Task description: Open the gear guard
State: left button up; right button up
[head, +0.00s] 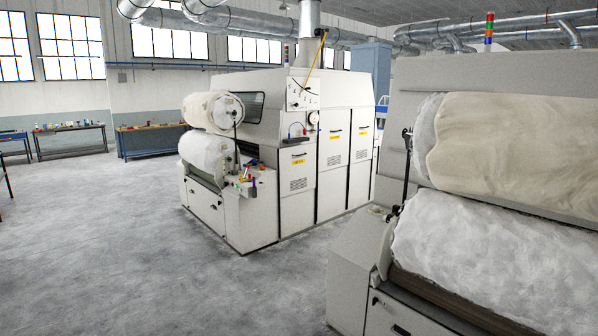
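A white carding machine (288,228) stands mid-view with its side towards me. Its side has several upright panels with dark handles and yellow labels: a near panel (296,205), a middle panel (337,165) and a far one (361,142). They all look shut. I cannot tell which of them, if any, is the gear guard. Neither of my grippers is in view.
A second carding machine (350,265) with large fibre rolls (515,150) fills the right side close by. Workbenches (70,130) line the back wall. Grey floor (120,240) is clear at left and in front. Small items lie on the middle machine's front ledge (243,185).

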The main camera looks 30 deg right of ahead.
aim_at(297, 163)
jog(key=z, duration=0.85)
jog(key=i, duration=7)
jog(key=z, duration=1.55)
jog(key=i, duration=2.05)
jog(key=u, duration=0.5)
